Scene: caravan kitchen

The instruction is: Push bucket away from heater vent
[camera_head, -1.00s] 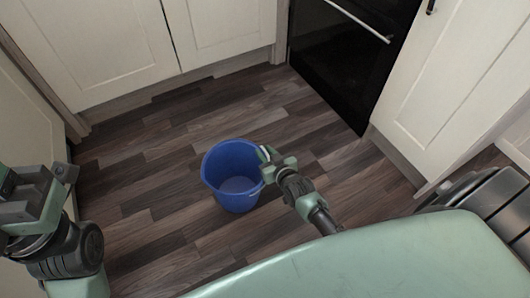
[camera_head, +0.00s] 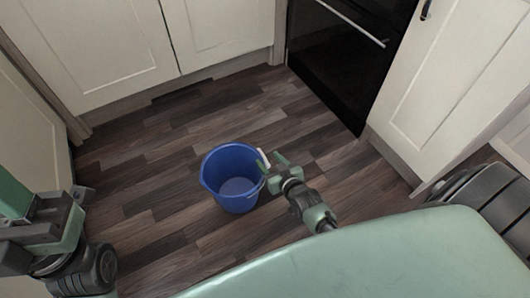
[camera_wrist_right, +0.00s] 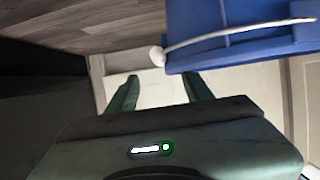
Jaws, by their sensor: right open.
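The blue bucket (camera_head: 233,178) stands upright on the wood floor in the head view, its inside open to me. In the right wrist view its blue wall (camera_wrist_right: 230,22) fills the upper right, with a pale wire handle across it. My right gripper (camera_head: 266,162) is open, with nothing between its fingers, close beside the bucket's right rim. Its two green fingers (camera_wrist_right: 160,88) show apart in the wrist view; I cannot tell whether one touches the bucket. My left gripper (camera_head: 82,194) is at the left edge, its jaws unclear. I cannot make out a heater vent.
Cream cabinets (camera_head: 95,45) line the back and a black oven (camera_head: 335,65) stands back right. A cream cupboard door (camera_head: 450,80) is at right. Bare wood floor (camera_head: 150,150) lies left of and behind the bucket.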

